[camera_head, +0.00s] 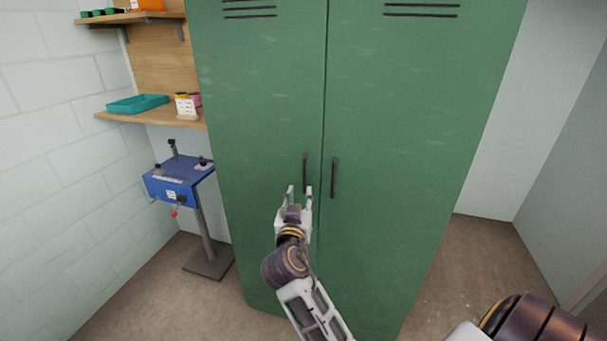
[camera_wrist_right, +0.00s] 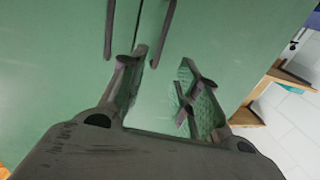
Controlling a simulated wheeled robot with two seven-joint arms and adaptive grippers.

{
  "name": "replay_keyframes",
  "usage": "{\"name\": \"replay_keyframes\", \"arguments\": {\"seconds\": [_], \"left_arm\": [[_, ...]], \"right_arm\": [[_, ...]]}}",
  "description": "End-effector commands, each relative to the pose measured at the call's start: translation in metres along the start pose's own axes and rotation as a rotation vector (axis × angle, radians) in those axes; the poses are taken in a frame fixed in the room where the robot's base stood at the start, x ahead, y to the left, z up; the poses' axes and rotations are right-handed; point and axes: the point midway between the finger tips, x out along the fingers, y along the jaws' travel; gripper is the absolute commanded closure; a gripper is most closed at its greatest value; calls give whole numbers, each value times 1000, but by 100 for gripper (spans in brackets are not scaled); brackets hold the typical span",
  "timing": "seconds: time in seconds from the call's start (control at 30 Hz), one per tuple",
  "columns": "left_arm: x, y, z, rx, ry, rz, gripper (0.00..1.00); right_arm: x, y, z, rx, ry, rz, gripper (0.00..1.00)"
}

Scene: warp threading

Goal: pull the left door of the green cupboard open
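The green cupboard (camera_head: 400,120) stands in front of me with both doors shut. Its left door (camera_head: 262,100) has a dark vertical handle (camera_head: 305,170) near the middle seam. In the right wrist view this handle (camera_wrist_right: 165,25) is right of the seam. My right gripper (camera_head: 299,190) is open, its fingers pointing at the left door just below the handle. In the wrist view the handle's end shows between the fingertips (camera_wrist_right: 163,58), with nothing gripped; whether the fingers are around it in depth I cannot tell. My left gripper is not in view.
The right door's handle (camera_head: 334,178) is close beside. Left of the cupboard are a wooden shelf (camera_head: 150,117) with a teal tray (camera_head: 137,104) and a blue box on a stand (camera_head: 178,185). Brown floor (camera_head: 465,265) is free at the right.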

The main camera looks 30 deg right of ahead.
Motion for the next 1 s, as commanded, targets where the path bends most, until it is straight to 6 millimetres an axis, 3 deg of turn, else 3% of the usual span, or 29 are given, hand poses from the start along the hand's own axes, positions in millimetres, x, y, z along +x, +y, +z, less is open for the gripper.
{"name": "replay_keyframes", "arguments": {"seconds": [0.37, 1.0], "left_arm": [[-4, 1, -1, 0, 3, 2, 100], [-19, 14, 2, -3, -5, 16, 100]], "right_arm": [[20, 0, -1, -2, 2, -1, 68], [96, 0, -1, -2, 2, -1, 68]]}}
